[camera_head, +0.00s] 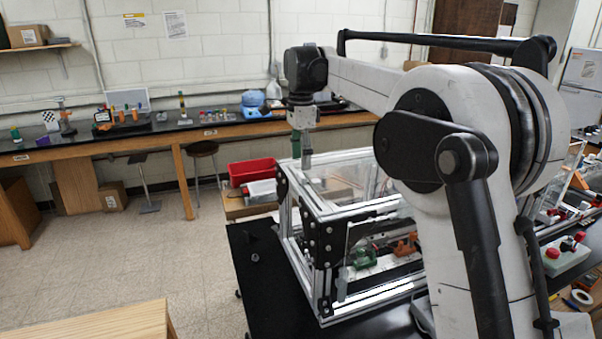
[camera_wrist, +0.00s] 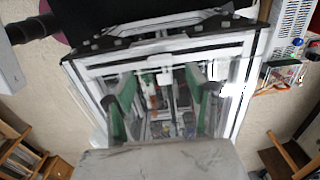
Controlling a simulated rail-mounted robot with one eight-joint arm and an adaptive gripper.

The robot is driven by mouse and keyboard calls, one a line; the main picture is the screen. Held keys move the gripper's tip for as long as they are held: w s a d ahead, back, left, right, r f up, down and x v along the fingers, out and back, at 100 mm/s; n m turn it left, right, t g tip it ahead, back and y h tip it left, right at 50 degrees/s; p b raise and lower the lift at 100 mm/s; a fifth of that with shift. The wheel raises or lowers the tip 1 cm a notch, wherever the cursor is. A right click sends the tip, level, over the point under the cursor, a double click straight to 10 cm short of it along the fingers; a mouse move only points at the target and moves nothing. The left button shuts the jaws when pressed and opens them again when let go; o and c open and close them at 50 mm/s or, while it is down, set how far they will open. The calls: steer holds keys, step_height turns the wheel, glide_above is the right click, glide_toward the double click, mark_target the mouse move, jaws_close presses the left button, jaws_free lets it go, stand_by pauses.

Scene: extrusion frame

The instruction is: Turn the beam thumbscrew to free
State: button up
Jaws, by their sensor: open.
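The aluminium extrusion frame (camera_head: 289,222) stands on a black bench, with clear panels and black corner plates. It also fills the middle of the wrist view (camera_wrist: 170,55). My gripper (camera_head: 305,163) points down over the frame's far left top part. In the wrist view my gripper (camera_wrist: 160,92) shows two green and dark fingers spread apart, with nothing held between them. Inside the frame are a green fixture (camera_head: 363,257) and an orange one (camera_head: 404,247). I cannot pick out the beam thumbscrew in either view; it is too small or hidden.
A red bin (camera_head: 252,171) stands behind the frame on the left. A control box with red buttons (camera_head: 566,255) lies on the right. A wooden table corner (camera_head: 95,328) is at the lower left. The floor at left is open. My arm hides much of the right side.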

mark_target(301, 174)
steer(key=shift+f+p, duration=0.35)
steer(key=shift+f, duration=2.3)
steer(key=c, duration=1.1)
